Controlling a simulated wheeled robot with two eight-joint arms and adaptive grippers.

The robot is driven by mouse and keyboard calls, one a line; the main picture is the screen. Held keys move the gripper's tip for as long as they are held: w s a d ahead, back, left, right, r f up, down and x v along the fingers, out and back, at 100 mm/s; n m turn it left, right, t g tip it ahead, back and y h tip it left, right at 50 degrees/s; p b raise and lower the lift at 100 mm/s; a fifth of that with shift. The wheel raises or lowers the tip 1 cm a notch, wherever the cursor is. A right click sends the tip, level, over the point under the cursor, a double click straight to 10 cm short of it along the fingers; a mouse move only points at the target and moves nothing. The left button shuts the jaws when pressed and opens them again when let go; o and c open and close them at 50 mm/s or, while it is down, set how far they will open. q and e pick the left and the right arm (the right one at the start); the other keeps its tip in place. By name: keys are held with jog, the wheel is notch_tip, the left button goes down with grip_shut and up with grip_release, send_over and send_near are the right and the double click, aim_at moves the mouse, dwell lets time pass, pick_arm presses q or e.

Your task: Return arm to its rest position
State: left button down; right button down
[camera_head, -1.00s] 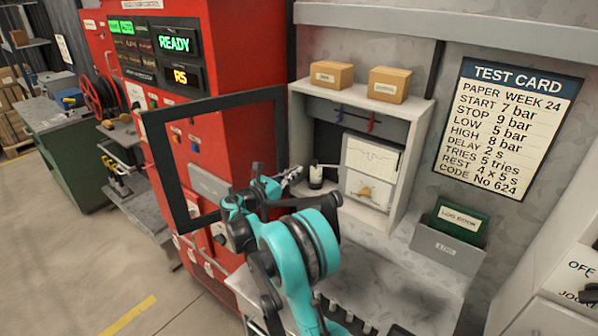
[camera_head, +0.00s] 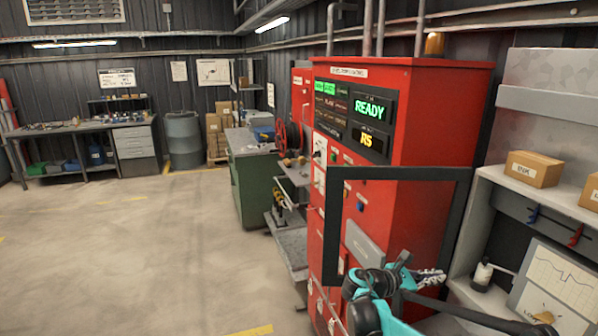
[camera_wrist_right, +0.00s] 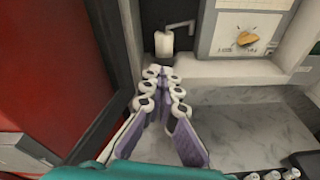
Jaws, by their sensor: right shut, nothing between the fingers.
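My right gripper (camera_head: 428,279) is at the lower right of the head view, in front of the shelf unit and beside the open dark door frame (camera_head: 334,230) of the red fire pump panel (camera_head: 420,120). Its fingers are shut and empty; they also show in the right wrist view (camera_wrist_right: 161,85), pointing at a small white bottle (camera_wrist_right: 164,43). The bottle stands apart from the fingertips at the back of the counter. The teal right arm is cut off by the lower edge of the head view. My left gripper is not in view.
The panel display reads READY and RS. The shelf unit (camera_head: 487,183) carries cardboard boxes (camera_head: 533,169). A chart sheet (camera_head: 556,283) stands near the bottle. A green cabinet (camera_head: 250,180) and a workbench (camera_head: 75,128) are farther back. The floor at left is clear.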

jog(key=s+a+f+m+t+y+b, duration=0.1)
jog(key=s+a+f+m+y+b, duration=0.1)
jog(key=s+a+f+m+y, duration=0.3)
jog(key=s+a+f+m+t+y+b, duration=0.1)
jog(key=s+a+f+m+y, duration=0.4)
jog(key=s, duration=0.8)
jog(key=s+a+f+m+t+y+b, duration=0.1)
jog(key=s+a+f+m+y+b, duration=0.2)
jog(key=s+a+f+m+y, duration=0.2)
jog(key=s+a+m, duration=0.3)
jog(key=s+a, duration=0.1)
jog(key=a, duration=0.2)
jog(key=shift+a, duration=0.35)
